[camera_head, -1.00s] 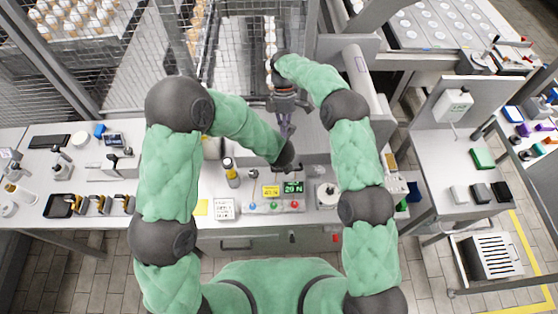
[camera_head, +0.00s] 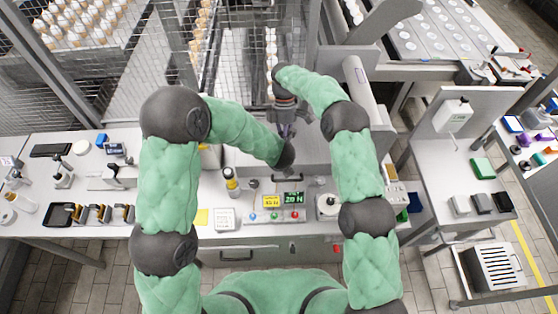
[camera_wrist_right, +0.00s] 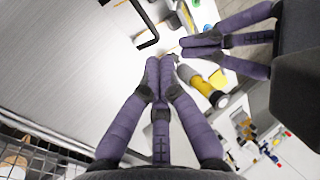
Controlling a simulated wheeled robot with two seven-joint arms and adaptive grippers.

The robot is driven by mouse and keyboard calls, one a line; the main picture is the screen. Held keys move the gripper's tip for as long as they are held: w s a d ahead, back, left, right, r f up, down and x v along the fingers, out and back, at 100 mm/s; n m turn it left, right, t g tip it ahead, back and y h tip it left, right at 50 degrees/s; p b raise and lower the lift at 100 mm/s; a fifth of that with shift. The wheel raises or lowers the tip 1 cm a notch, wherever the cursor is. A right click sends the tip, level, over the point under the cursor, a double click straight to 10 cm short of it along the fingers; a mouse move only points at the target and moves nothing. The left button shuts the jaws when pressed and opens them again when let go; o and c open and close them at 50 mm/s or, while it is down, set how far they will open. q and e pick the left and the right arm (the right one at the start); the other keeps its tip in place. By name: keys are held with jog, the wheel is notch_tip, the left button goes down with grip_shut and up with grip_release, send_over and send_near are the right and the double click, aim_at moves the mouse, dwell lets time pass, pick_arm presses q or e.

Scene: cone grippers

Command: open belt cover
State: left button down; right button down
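The belt cover is a broad pale metal lid (camera_head: 312,150) in the middle of the bench, lying flat; it fills the left of the right wrist view (camera_wrist_right: 65,70). A dark bar handle (camera_head: 288,179) is at its near edge and shows in the right wrist view (camera_wrist_right: 146,24). My right gripper (camera_head: 288,131) hangs over the lid beyond the handle. Its purple fingertips (camera_wrist_right: 160,62) are together, with nothing seen between them, apart from the handle. My left gripper is hidden behind its wrist in the head view. In the right wrist view its fingertips (camera_wrist_right: 185,46) converge near the handle.
A yellow-and-black bottle (camera_head: 231,181) stands left of the handle. A control panel with displays (camera_head: 293,200) and buttons is in front. A wire-mesh fence (camera_head: 130,72) rises at the back left. A side table (camera_head: 455,177) stands to the right.

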dwell(0.8)
jog(key=c, duration=1.1)
grip_release()
